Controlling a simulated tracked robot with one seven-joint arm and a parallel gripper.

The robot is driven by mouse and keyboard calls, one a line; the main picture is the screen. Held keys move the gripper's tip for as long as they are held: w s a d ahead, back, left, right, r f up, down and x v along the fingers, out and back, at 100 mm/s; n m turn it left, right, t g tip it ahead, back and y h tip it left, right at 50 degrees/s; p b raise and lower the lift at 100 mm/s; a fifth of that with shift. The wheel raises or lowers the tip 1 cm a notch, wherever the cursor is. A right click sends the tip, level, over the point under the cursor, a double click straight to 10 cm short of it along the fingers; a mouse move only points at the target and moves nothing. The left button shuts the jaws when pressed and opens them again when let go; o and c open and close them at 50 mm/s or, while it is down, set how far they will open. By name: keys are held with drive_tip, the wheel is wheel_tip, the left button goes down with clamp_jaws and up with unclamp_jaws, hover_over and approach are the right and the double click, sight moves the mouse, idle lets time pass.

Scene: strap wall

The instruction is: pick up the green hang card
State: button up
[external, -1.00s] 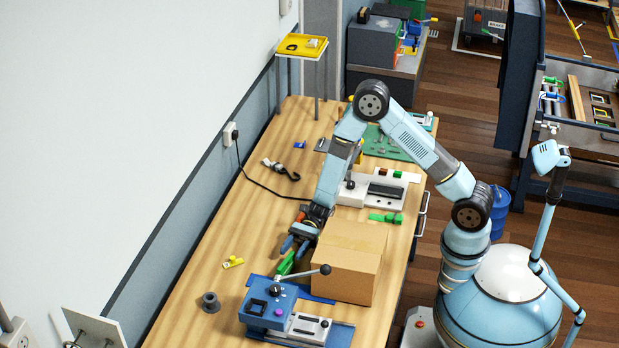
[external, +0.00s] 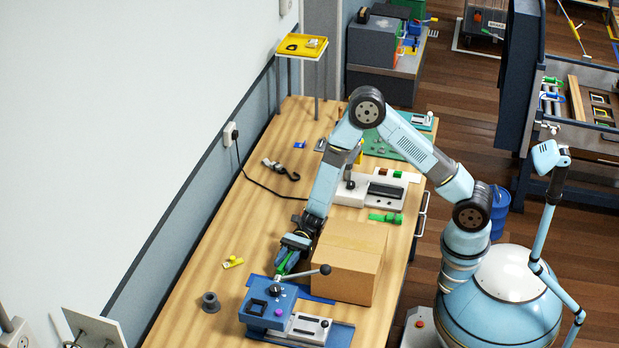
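A narrow green piece (external: 283,267), which looks like the green hang card, is on the bench between the cardboard box and the blue fixture. Most of it is hidden by my gripper (external: 287,263), which is down over it with its fingers around or beside it. I cannot tell whether the fingers touch it or have shut. Another green piece (external: 385,218) lies flat on the bench, right of the box's far end.
The cardboard box (external: 345,262) stands close on the right of my gripper. The blue fixture (external: 268,304) with a black-knobbed lever (external: 324,270) is just in front. A yellow piece (external: 233,262) and a grey ring part (external: 210,302) lie left. Bench toward the wall is mostly clear.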

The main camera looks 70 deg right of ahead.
clamp_jaws()
